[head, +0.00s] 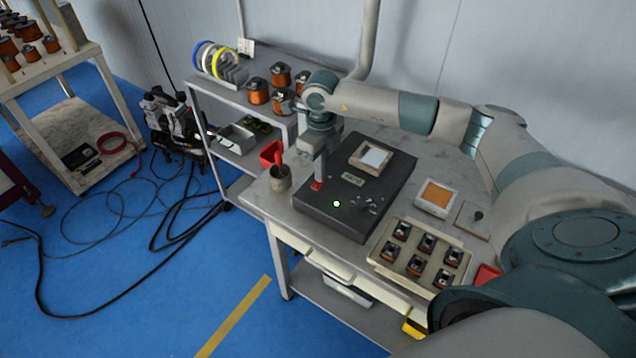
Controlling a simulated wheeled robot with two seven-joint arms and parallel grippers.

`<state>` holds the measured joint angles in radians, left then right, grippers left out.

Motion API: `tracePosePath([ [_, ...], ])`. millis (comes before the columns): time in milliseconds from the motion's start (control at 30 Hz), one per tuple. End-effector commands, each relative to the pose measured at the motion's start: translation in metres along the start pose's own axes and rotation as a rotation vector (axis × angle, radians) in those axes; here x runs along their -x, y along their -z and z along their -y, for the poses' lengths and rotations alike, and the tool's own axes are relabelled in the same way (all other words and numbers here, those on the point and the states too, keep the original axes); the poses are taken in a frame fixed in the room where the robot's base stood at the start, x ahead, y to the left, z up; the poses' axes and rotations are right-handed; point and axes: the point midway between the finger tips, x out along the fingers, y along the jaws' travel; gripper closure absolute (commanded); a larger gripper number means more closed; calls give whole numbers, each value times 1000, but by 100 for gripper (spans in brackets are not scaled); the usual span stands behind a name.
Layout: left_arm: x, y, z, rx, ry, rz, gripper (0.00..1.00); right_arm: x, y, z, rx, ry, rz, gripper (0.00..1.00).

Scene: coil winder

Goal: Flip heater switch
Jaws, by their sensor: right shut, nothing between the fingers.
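The heater looks to be the flat dark box (340,215) on the workbench, with a framed pale plate (372,157) and a small label on its top. A small red switch (317,186) sits near its left edge. A small bright greenish-white dot (337,203) shows on the top near the front. My right gripper (319,178) points down with its fingers together, empty, right at the red switch. Whether the tips touch the switch, and which way the switch is tipped, I cannot tell. My left gripper is out of view.
A cup (280,178) with a red-handled tool stands just left of the box. A red bin (271,154) is behind it. A tray (383,250) of small coil parts and an orange-topped pad (437,195) lie to the right. Copper spools (258,91) stand on the back shelf.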

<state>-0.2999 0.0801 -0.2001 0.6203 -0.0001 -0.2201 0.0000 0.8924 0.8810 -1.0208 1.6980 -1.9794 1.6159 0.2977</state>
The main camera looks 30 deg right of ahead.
Motion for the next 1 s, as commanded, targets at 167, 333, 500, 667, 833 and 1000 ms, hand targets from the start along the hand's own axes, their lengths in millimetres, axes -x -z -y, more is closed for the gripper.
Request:
tracePosePath([
  [167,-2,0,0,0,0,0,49,-3,0,0,0,0,0,100],
  [333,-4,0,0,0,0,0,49,-5,0,0,0,0,0,100],
  [500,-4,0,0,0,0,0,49,-6,0,0,0,0,0,100],
  [667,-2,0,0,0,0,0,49,-1,0,0,0,0,0,100],
  [833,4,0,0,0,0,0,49,10,0,0,0,0,1,100],
  [1000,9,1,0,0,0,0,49,21,0,0,1,-1,1,100],
])
